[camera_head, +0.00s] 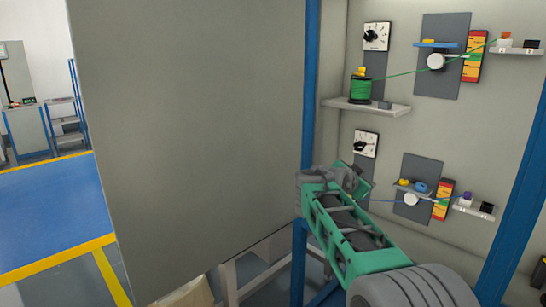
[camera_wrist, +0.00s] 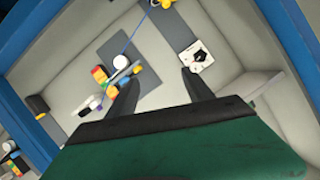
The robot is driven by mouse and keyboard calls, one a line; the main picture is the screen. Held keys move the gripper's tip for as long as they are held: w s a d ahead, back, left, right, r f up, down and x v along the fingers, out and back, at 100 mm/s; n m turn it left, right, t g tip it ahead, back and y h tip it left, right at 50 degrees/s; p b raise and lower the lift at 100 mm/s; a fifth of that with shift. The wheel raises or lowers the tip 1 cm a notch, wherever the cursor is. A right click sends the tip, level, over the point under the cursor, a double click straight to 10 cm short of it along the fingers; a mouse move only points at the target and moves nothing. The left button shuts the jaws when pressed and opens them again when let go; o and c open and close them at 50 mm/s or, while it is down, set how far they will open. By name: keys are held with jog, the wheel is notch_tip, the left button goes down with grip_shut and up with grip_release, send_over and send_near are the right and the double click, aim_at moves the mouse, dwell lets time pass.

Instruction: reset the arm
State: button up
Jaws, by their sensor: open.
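My gripper (camera_wrist: 158,92) is open and empty in the wrist view, with its two dark fingers apart in front of the panel. In the head view my green arm reaches from the lower right up to the lower part of the panel, and its end hides some of the lower station. The lower dial (camera_head: 365,144) shows above my arm's end, and it also shows in the wrist view (camera_wrist: 195,56) just beyond one finger. The lower grey plate (camera_head: 420,170) carries a white knob (camera_head: 411,199) and a blue cable (camera_head: 385,201).
A green spool (camera_head: 361,90) stands on a grey shelf (camera_head: 385,108), its green cable running right past the upper plate (camera_head: 448,25). A large grey panel (camera_head: 190,130) fills the left. Blue posts (camera_head: 310,80) frame the station. Open blue floor (camera_head: 45,215) lies far left.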

jog(key=s+a+f+n+g+y+p, duration=0.2)
jog(key=s+a+f+n+p, duration=0.1)
jog(key=s, duration=1)
jog(key=s+a+f+n+g+y+p, duration=0.3)
jog(key=s+a+f+n, duration=0.1)
jog(key=s, duration=0.9)
jog(key=s+a+f+n+g+y+p, duration=0.3)
jog(key=s+f+n, duration=0.2)
jog(key=s, duration=0.8)
jog(key=shift+s+a+f+n, duration=0.2)
jog(key=shift+s+f+n, duration=0.1)
jog(key=shift+s, duration=0.05)
